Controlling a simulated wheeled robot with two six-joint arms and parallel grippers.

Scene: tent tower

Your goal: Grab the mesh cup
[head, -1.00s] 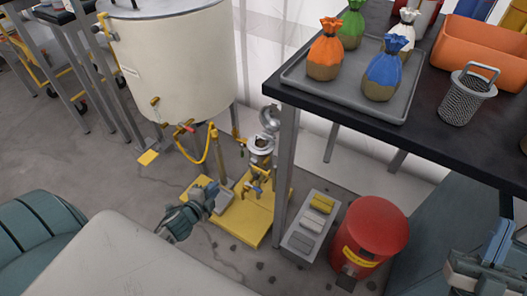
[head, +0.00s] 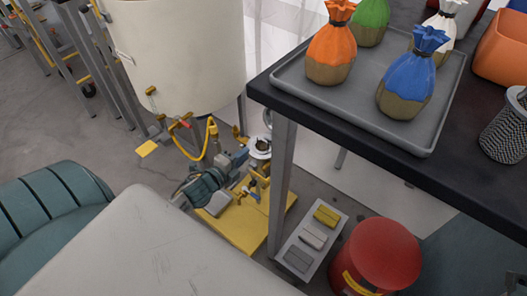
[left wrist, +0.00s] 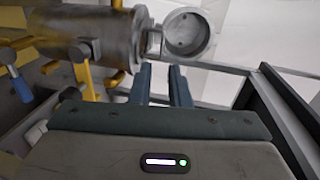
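The mesh cup (head: 503,137), a grey perforated metal cup, stands on the dark tabletop at the right edge of the head view, partly cut off. My left gripper (head: 243,156) is low beside the table, near a metal strainer body (head: 259,150) on a yellow base, far from the mesh cup. In the left wrist view, its two dark fingers (left wrist: 162,84) stand apart with nothing between them. The strainer body (left wrist: 85,40) with its round lid (left wrist: 187,35) open shows just beyond them. My right gripper is out of view.
A grey tray (head: 345,105) holds orange, green, blue and white sacks on the table. An orange bin (head: 502,50) is behind the mesh cup. A cream tank (head: 180,50), a table leg (head: 281,175), a block rack (head: 312,238) and a red canister (head: 378,255) surround the low area.

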